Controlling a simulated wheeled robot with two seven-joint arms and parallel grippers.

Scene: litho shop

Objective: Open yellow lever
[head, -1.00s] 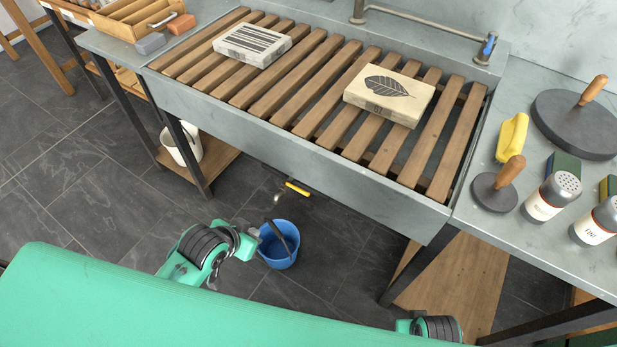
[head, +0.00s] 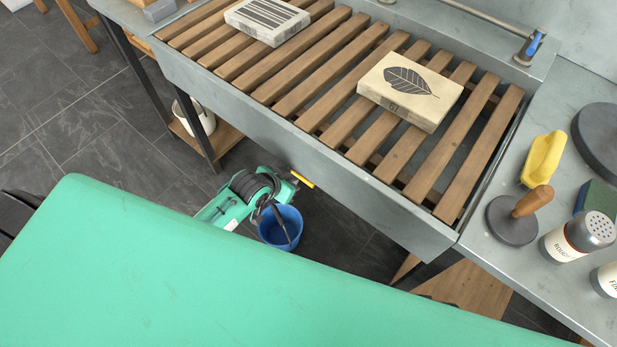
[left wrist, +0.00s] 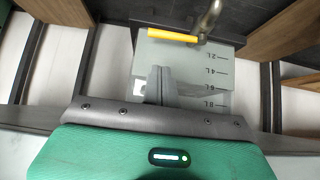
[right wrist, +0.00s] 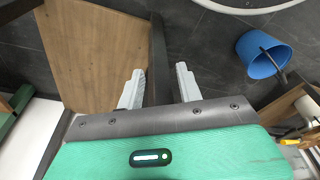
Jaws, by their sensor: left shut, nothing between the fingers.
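The yellow lever (head: 302,179) sticks out below the front of the sink, just above and beyond my left arm in the head view. In the left wrist view the lever (left wrist: 173,35) lies sideways, joined at its right end to a metal spout (left wrist: 209,20). My left gripper (left wrist: 160,85) is shut and empty, its fingers pointing toward the lever and appearing below it, with no clear contact. In the head view its fingertips are hidden by my arm. My right gripper (right wrist: 158,85) is open and empty over the floor and a wooden shelf (right wrist: 95,55).
A blue bucket (head: 281,230) with a dark-handled tool in it stands below the lever, close to my left arm. A grey panel with litre marks (left wrist: 190,70) is behind my left fingers. The slatted sink (head: 300,125) overhangs this space. A white bucket (head: 193,118) stands left.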

